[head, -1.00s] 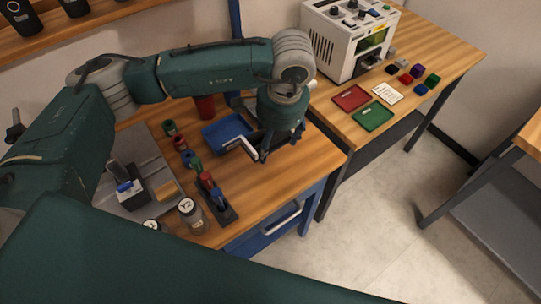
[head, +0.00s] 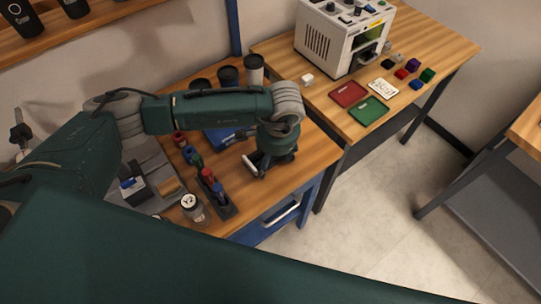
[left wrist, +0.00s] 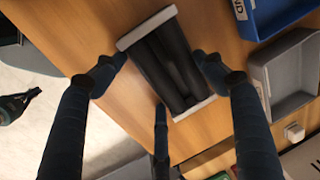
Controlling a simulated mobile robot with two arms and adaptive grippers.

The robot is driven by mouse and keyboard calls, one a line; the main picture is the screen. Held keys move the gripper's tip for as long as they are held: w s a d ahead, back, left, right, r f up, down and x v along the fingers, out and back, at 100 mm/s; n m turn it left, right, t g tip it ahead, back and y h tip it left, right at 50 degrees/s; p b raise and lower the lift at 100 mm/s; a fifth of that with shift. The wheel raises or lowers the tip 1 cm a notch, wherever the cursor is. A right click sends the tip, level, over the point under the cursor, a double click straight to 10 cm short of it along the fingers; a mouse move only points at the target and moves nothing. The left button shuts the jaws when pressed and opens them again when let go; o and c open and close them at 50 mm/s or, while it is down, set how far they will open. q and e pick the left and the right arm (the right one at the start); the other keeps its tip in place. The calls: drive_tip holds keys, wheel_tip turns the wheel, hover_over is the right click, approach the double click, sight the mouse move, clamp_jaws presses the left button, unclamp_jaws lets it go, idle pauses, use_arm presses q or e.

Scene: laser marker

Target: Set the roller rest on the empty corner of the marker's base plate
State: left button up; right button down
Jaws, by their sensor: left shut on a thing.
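The roller rest (left wrist: 165,62) has dark rollers between two pale end plates. In the left wrist view it lies tilted between the fingers of my left gripper (left wrist: 160,80), which is shut on it. In the head view my left gripper (head: 261,168) is over the front right of the wooden bench, and a pale end of the roller rest (head: 248,166) shows beside it. I cannot tell whether it touches the bench. The grey base plate (head: 152,158) is at the bench's left, partly hidden by my arm. A black-and-blue block and a tan block stand on it.
A blue tray (head: 222,136) lies behind my gripper. A dark rack (head: 222,205) with coloured pieces and a jar marked Y2 (head: 194,208) stand between gripper and plate. The left wrist view shows a grey tray (left wrist: 287,78) close by. A white machine (head: 342,38) stands on the farther bench.

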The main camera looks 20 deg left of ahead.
use_arm(q)
drive_tip(key=shift+f, duration=0.15)
drive_tip(key=o, duration=1.7)
